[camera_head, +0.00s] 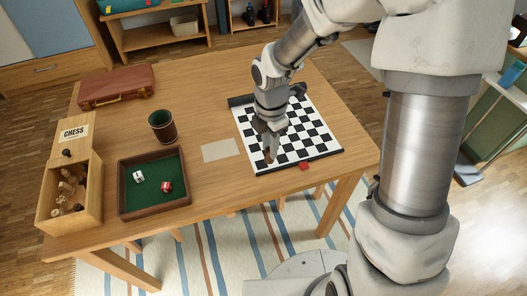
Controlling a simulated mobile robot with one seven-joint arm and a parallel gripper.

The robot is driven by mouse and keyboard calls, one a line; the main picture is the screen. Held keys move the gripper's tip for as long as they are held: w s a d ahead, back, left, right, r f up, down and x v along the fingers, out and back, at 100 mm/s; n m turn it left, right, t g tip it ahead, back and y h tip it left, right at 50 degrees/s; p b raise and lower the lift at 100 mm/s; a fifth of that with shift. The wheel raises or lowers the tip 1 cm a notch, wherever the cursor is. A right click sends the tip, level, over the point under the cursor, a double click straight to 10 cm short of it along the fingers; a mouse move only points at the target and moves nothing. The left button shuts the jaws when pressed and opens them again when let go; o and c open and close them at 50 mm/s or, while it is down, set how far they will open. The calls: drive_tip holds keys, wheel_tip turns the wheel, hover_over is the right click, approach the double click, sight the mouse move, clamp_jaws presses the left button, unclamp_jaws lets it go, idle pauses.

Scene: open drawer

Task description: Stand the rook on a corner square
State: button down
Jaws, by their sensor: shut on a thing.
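My gripper (268,153) is above the near-left part of the black-and-white chessboard (318,146). It points down and is shut on a small brown piece (268,157), which looks like the rook, though its shape is mostly hidden by the fingers. The piece is close to the near-left corner area of the board. I cannot tell whether its base touches the board or which square it is over. My arm covers part of the board's back side.
A wooden CHESS box (84,141) with several pieces stands at left. Beside it are a green-lined dice tray (152,210) with two dice, a dark cup (162,126) and a brown case (117,85). A paper card (220,150) lies left of the board; a red item (303,166) is at its front edge.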

drive_tip(key=shift+w+a+f+b, duration=0.3)
drive_tip(key=shift+w+f, duration=0.25)
drive_tip(key=shift+f, duration=0.5)
drive_tip(key=shift+w+a+f+b, duration=0.2)
drive_tip(key=shift+w+a+f, duration=0.25)
drive_tip(key=shift+f, duration=0.55)
drive_tip(key=shift+w+a+f+b, duration=0.25)
drive_tip(key=shift+w+f, duration=0.35)
drive_tip(key=shift+f, duration=0.45)
drive_tip(key=shift+f, duration=0.2)
drive_tip(key=c, duration=0.7)
unclamp_jaws()
drive_tip(key=shift+r, duration=0.1)
